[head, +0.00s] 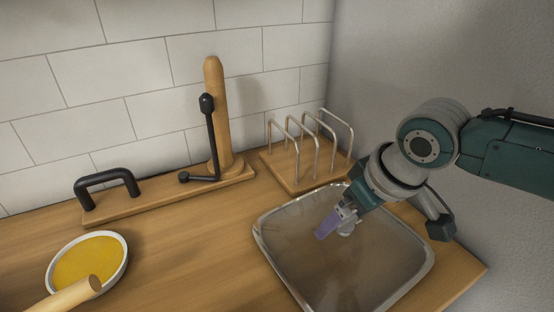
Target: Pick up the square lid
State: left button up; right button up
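The square lid (385,273) looks like a broad, brownish-grey pane with rounded corners and a shiny metal rim. It lies on the wooden counter at the lower right. My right gripper (337,226) reaches in from the right, over the back half of the lid, with a purple finger pad pointing down and left. A small grey piece shows beside the pad; I cannot tell whether it is the lid's knob or part of the gripper. Whether the fingers touch or hold anything is unclear. My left gripper is not in view.
A wooden rack (297,170) with metal hoops stands just behind the lid. A wooden board (150,200) with a black handle and an upright post (217,120) is along the tiled wall. A yellow-filled white dish (88,262) is at left. Counter between dish and lid is clear.

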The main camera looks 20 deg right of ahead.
grip_shut()
dwell(0.6)
jog(key=shift+r, duration=0.1)
